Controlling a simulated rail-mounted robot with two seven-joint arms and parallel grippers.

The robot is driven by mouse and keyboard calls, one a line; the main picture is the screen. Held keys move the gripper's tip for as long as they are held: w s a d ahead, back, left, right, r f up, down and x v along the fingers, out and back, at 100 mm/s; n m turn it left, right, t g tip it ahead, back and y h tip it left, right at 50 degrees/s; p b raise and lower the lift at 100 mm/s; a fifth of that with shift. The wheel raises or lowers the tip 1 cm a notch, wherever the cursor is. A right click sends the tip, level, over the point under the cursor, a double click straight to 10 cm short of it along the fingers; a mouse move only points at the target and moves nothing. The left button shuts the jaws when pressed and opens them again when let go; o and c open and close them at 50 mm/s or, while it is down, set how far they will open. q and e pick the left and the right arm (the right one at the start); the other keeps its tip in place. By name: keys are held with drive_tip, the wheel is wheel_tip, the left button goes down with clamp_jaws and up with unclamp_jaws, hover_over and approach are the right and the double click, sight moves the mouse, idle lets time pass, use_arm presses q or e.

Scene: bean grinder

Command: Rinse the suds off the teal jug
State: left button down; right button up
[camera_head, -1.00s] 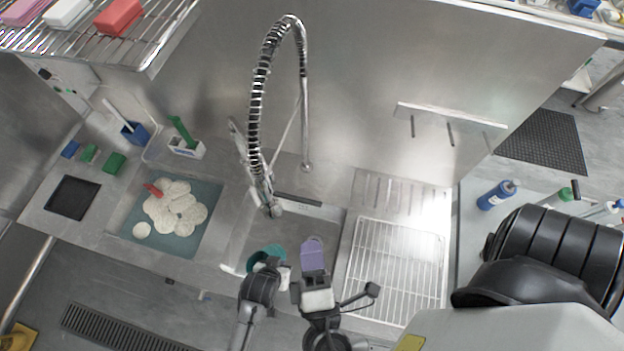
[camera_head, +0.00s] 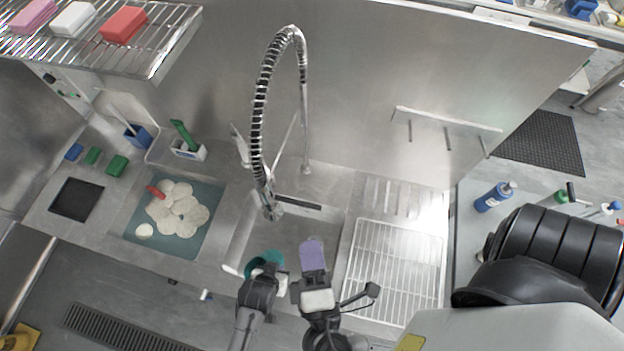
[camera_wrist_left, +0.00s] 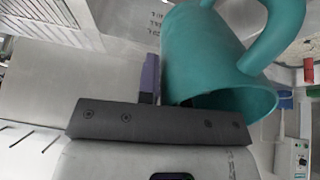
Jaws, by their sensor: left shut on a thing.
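The teal jug (camera_head: 265,260) is over the front left part of the sink (camera_head: 300,232), below the hanging spray head (camera_head: 271,209). My left gripper (camera_head: 266,274) is shut on it. In the left wrist view the jug (camera_wrist_left: 205,55) is tilted, its open mouth towards the lower right and its handle at the upper right. No suds show on the visible teal surface, and no water stream shows. My right gripper (camera_head: 314,284) is beside the left one, with a flat purple piece (camera_head: 312,253) at its front; its finger gap is hidden.
A wire drainer (camera_head: 395,265) lies right of the sink. Left of it, a teal basin (camera_head: 205,235) holds pale round pieces. The coiled tap hose (camera_head: 258,120) arches above. A blue bottle (camera_head: 493,197) and black ribbed machine (camera_head: 560,245) stand at the right.

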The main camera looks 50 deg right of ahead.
use_arm(q)
drive_tip(key=shift+s+a+r+p, duration=0.15)
drive_tip(key=shift+a+r+p, duration=0.3)
drive_tip(key=shift+r+p, duration=0.1)
drive_tip(key=shift+s+a+r+p, duration=0.15)
drive_tip(key=shift+a+r+p, duration=0.3)
drive_tip(key=shift+p, duration=0.1)
drive_tip(key=shift+s+a, duration=0.1)
drive_tip(key=shift+a, duration=0.15)
drive_tip(key=shift+s+a+r, duration=0.15)
drive_tip(key=shift+a+r, duration=0.25)
drive_tip(key=shift+a, duration=0.05)
